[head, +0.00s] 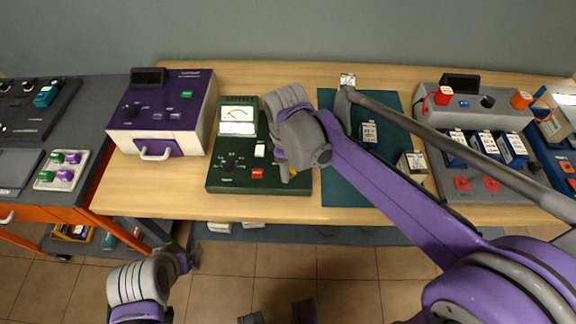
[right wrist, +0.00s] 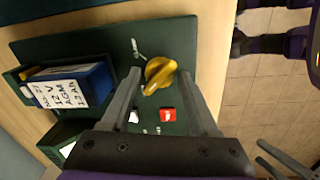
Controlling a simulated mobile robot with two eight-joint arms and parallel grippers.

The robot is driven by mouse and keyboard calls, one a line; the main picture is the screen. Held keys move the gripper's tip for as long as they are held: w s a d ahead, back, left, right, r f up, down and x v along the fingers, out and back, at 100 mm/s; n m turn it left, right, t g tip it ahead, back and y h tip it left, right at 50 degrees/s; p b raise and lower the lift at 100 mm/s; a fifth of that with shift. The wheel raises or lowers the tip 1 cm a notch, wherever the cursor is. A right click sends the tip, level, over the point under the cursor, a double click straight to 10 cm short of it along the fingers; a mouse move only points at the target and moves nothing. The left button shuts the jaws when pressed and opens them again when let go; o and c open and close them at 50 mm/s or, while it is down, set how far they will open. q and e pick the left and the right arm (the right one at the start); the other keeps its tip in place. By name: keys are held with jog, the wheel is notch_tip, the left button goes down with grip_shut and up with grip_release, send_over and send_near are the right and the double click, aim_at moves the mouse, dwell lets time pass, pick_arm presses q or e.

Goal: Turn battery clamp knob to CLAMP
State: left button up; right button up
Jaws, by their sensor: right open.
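The battery clamp knob (right wrist: 161,70) is yellow, with a lever-like tip pointing down and left in the right wrist view. It sits on the dark green tester (head: 217,180); small white marks beside it are unreadable. My right gripper (right wrist: 160,80) is open, with one finger on each side of the knob; I cannot tell whether they touch it. In the head view my right gripper (head: 290,172) and arm cover most of the knob. A blue battery (right wrist: 72,92) with a white label sits in the tester's holder. My left gripper (head: 189,258) hangs off the table's front edge, its jaws unclear.
The tester also carries a meter (head: 238,122), a black dial (head: 229,163) and a red button (right wrist: 167,115). A purple-and-white device (head: 190,95) stands left. A teal mat (head: 345,190) with small batteries lies right. A grey charger (head: 445,180) stands farther right.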

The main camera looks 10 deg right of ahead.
jog(key=shift+f, duration=0.4)
grip_shut()
